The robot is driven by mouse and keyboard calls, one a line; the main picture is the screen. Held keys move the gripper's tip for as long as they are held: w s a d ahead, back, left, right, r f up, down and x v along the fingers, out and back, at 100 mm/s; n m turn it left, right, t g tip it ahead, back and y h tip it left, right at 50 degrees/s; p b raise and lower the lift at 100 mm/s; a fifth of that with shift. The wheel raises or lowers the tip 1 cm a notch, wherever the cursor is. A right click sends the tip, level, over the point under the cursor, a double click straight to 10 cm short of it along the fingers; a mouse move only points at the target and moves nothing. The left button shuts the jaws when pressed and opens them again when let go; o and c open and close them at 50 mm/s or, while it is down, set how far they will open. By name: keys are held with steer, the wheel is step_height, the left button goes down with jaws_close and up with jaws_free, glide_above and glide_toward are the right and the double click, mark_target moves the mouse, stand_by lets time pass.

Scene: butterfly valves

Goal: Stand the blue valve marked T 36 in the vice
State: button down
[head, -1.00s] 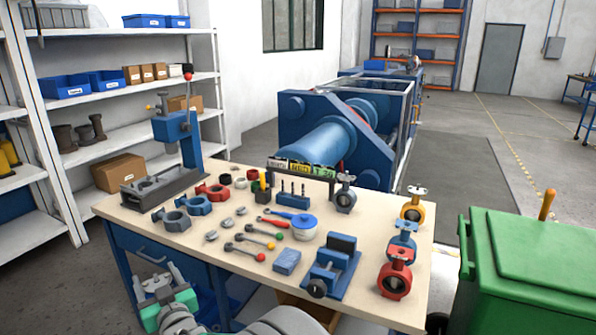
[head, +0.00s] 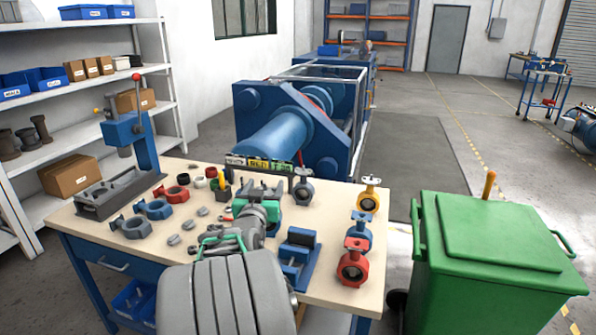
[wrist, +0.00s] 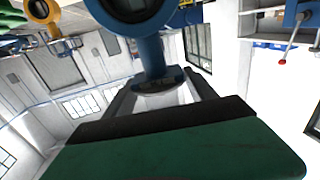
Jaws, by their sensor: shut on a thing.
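My gripper (head: 258,196), with green parts, is over the middle of the workbench. In the wrist view my gripper (wrist: 160,95) is shut on the neck end of a blue valve (wrist: 151,48). Its ring is partly cut off at the top edge, and no mark on it is readable. In the head view my gripper and arm mostly hide that valve. The blue vice (head: 297,258) with a dark jaw block stands just right of my arm, apart from it. A sign strip (head: 262,163) with a green T 36 plate stands at the back of the bench.
Red (head: 352,268), blue (head: 361,226) and yellow (head: 370,190) valves stand along the bench's right side. Blue and red clamp-like bodies (head: 155,208) lie left. A press (head: 122,150) is far left; a green bin (head: 495,245) stands right.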

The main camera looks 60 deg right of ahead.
steer(key=s+d+r+m+g, duration=0.2)
steer(key=s+d+r+g, duration=0.1)
steer(key=s+d, duration=0.3)
step_height(320, 180, down, 10)
steer(key=s+b, duration=0.1)
steer(key=b, duration=0.6)
steer(key=shift+s+a+h, duration=0.3)
steer(key=shift+a+h, duration=0.05)
steer(key=shift+h, duration=0.05)
steer(key=shift+f+b, duration=0.1)
steer(key=shift+b, duration=0.25)
stand_by(0.4)
steer(key=shift+a, duration=0.1)
stand_by(0.4)
